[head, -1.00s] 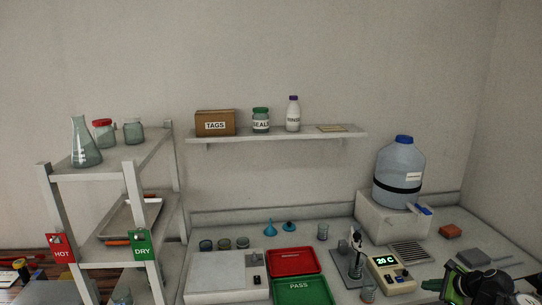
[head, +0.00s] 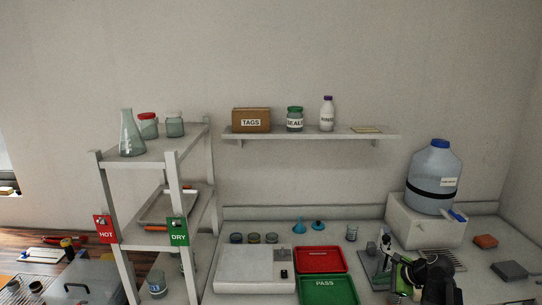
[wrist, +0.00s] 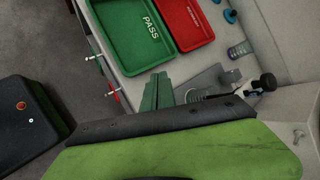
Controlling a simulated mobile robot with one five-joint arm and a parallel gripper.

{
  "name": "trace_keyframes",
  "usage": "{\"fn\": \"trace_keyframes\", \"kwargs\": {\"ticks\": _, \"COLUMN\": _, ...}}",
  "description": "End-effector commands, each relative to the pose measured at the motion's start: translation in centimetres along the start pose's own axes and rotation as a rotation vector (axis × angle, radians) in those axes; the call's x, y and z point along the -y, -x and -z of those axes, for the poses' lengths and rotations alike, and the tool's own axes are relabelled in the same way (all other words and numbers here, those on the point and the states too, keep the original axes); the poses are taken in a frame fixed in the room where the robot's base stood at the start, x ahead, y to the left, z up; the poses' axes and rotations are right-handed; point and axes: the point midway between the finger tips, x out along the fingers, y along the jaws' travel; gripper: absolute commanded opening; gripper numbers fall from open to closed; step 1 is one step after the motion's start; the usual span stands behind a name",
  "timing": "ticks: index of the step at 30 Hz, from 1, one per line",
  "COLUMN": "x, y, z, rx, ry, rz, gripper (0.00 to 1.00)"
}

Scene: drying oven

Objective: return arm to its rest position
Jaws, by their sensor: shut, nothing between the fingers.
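My gripper (wrist: 158,88) shows in the wrist view as green fingers closed together, with nothing between them. It is above the bench front beside the green PASS tray (wrist: 130,35), and the floor shows to its left. In the head view my dark arm covers the bench at the lower right, right of the PASS tray (head: 328,290). It hides the device with the digital display. The fingertips cannot be made out clearly there.
A small stand (head: 385,247) is close beside my arm. The red tray (head: 320,260) lies behind the PASS tray. A large water jug (head: 432,175) stands on a white block at the right. A shelf rack (head: 170,200) with glassware stands at the left.

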Motion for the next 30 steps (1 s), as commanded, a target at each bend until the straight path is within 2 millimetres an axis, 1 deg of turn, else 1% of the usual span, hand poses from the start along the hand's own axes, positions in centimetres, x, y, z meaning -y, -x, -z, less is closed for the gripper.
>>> {"fn": "trace_keyframes", "kwargs": {"ticks": 1, "x": -1.1, "y": -2.4, "z": -3.9, "rx": 0.017, "ry": 0.074, "rz": -0.052, "gripper": 0.00}}
{"fn": "trace_keyframes", "kwargs": {"ticks": 2, "x": -1.9, "y": -3.6, "z": -6.0, "rx": 0.022, "ry": 0.127, "rz": -0.086, "gripper": 0.00}}
{"fn": "trace_keyframes", "kwargs": {"ticks": 3, "x": -3.2, "y": -5.2, "z": -8.8, "rx": 0.028, "ry": 0.206, "rz": -0.133, "gripper": 0.00}}
{"fn": "trace_keyframes", "kwargs": {"ticks": 5, "x": -5.3, "y": -7.2, "z": -12.5, "rx": 0.035, "ry": 0.335, "rz": -0.203, "gripper": 0.00}}
{"fn": "trace_keyframes", "kwargs": {"ticks": 6, "x": -6.8, "y": -8.2, "z": -14.6, "rx": 0.038, "ry": 0.426, "rz": -0.249, "gripper": 0.00}}
{"fn": "trace_keyframes", "kwargs": {"ticks": 8, "x": -9.1, "y": -9.4, "z": -17.4, "rx": 0.041, "ry": 0.566, "rz": -0.314, "gripper": 0.00}}
{"fn": "trace_keyframes", "kwargs": {"ticks": 9, "x": -10.6, "y": -10.0, "z": -18.9, "rx": 0.043, "ry": 0.661, "rz": -0.357, "gripper": 0.00}}
{"fn": "trace_keyframes", "kwargs": {"ticks": 11, "x": -12.7, "y": -10.6, "z": -20.7, "rx": 0.046, "ry": 0.802, "rz": -0.418, "gripper": 0.00}}
{"fn": "trace_keyframes", "kwargs": {"ticks": 12, "x": -14.1, "y": -10.8, "z": -21.6, "rx": 0.047, "ry": 0.901, "rz": -0.461, "gripper": 0.00}}
{"fn": "trace_keyframes", "kwargs": {"ticks": 14, "x": -16.2, "y": -10.8, "z": -22.7, "rx": 0.049, "ry": 1.064, "rz": -0.533, "gripper": 0.00}}
{"fn": "trace_keyframes", "kwargs": {"ticks": 15, "x": -17.5, "y": -10.5, "z": -22.8, "rx": 0.049, "ry": 1.179, "rz": -0.585, "gripper": 0.00}}
{"fn": "trace_keyframes", "kwargs": {"ticks": 17, "x": -18.5, "y": -9.8, "z": -22.0, "rx": 0.045, "ry": 1.320, "rz": -0.656, "gripper": 0.00}}
{"fn": "trace_keyframes", "kwargs": {"ticks": 19, "x": -18.9, "y": -8.7, "z": -20.2, "rx": 0.043, "ry": 1.443, "rz": -0.728, "gripper": 0.00}}
{"fn": "trace_keyframes", "kwargs": {"ticks": 22, "x": -19.3, "y": -7.6, "z": -18.7, "rx": 0.066, "ry": 1.586, "rz": -0.810, "gripper": 0.00}}
{"fn": "trace_keyframes", "kwargs": {"ticks": 25, "x": -19.4, "y": -7.2, "z": -18.2, "rx": 0.104, "ry": 1.679, "rz": -0.849, "gripper": 0.00}}
{"fn": "trace_keyframes", "kwargs": {"ticks": 30, "x": -19.3, "y": -7.1, "z": -18.0, "rx": 0.128, "ry": 1.721, "rz": -0.852, "gripper": 0.00}}
